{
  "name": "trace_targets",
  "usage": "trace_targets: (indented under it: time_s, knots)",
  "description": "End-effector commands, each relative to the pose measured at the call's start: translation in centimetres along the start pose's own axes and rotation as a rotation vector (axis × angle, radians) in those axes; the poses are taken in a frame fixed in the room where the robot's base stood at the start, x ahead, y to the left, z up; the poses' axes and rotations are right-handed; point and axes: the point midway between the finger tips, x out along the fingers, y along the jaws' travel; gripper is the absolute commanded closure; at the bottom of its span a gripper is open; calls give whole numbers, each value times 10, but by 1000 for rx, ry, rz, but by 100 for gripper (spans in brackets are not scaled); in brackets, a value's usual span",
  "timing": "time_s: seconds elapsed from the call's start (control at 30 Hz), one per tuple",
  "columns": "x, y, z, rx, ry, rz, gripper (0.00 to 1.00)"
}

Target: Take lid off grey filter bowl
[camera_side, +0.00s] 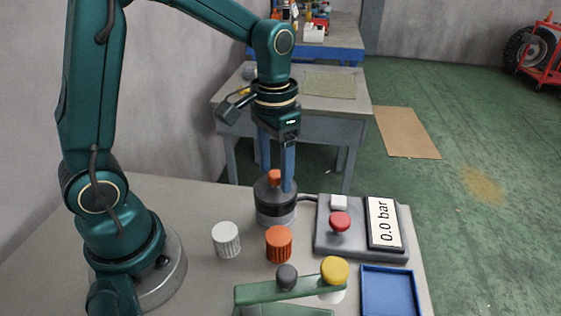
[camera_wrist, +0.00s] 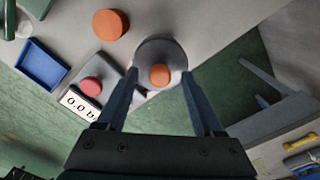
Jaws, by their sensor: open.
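The grey filter bowl (camera_side: 276,214) stands upright on the bench, with a dark band around it. Its dark grey lid (camera_side: 266,190) is seated on top and carries an orange knob (camera_side: 274,176). In the wrist view the lid (camera_wrist: 150,47) shows as a round disc with the orange knob (camera_wrist: 159,75) near its middle. My gripper (camera_side: 276,184) points straight down over the bowl, with its blue fingers open. In the wrist view my gripper (camera_wrist: 162,80) has one finger on each side of the knob, apart from it. Finger contact with the lid cannot be told.
An orange ribbed cap (camera_side: 278,244) and a white ribbed cap (camera_side: 226,240) stand in front. At right is a grey panel (camera_side: 328,241) with a red button (camera_side: 340,221) and a "0.0 bar" display (camera_side: 384,222). A blue tray (camera_side: 389,291) and green fixture (camera_side: 266,292) lie nearer.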

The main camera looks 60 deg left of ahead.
Motion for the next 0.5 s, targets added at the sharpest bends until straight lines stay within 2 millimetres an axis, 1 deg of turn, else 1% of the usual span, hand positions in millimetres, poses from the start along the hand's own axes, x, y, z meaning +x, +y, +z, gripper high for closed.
trace_targets:
  time_s: [0.23, 0.27, 0.3, 0.37, 0.4, 0.43, 0.5]
  knots:
    - [1, 0, 0, 0, 0, 0, 31]
    - [1, 0, 0, 0, 0, 0, 43]
    - [1, 0, 0, 0, 0, 0, 58]
    - [1, 0, 0, 0, 0, 0, 81]
    - [1, 0, 0, 0, 0, 0, 96]
    - [1, 0, 0, 0, 0, 0, 100]
    - [1, 0, 0, 0, 0, 0, 100]
